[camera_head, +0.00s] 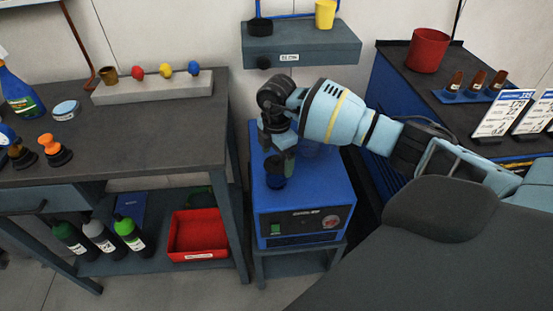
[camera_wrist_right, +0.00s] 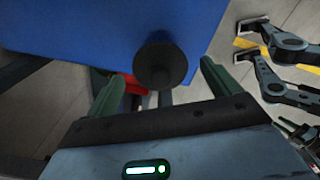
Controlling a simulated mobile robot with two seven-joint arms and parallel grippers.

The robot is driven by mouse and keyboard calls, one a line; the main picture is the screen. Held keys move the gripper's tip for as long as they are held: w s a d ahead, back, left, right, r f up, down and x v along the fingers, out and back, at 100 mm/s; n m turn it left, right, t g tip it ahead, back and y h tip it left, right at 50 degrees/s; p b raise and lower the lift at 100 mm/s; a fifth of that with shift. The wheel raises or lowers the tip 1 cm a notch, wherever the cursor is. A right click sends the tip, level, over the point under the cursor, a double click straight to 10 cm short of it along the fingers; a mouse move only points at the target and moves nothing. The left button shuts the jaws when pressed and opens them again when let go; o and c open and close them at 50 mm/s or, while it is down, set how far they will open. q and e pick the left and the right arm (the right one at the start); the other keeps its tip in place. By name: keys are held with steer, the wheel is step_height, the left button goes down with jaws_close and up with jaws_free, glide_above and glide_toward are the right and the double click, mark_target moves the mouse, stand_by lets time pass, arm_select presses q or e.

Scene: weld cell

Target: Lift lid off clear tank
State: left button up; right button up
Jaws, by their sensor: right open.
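In the head view a small dark cylinder (camera_head: 275,176) stands on the blue machine (camera_head: 295,205), just under my right gripper (camera_head: 277,158). My right gripper is open, with one green finger on each side of the dark piece in the wrist view (camera_wrist_right: 162,76). I cannot tell whether the fingers touch it. A faint bluish clear shape (camera_head: 309,149) is mostly hidden behind my right wrist; I cannot tell if it is the tank.
A dark workbench (camera_head: 130,185) with bottles and knobs stands at the left, a red bin (camera_head: 198,236) on its lower shelf. A grey wall shelf (camera_head: 302,46) hangs behind. A blue cabinet (camera_head: 393,110) stands at the right. The machine's front top is clear.

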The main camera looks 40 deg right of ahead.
steer(key=shift+f, duration=0.25)
steer(key=shift+c, duration=0.7)
steer(key=c, duration=0.9)
arm_select(q)
steer(key=shift+w, duration=0.15)
arm_select(e)
steer(key=shift+r, duration=0.1)
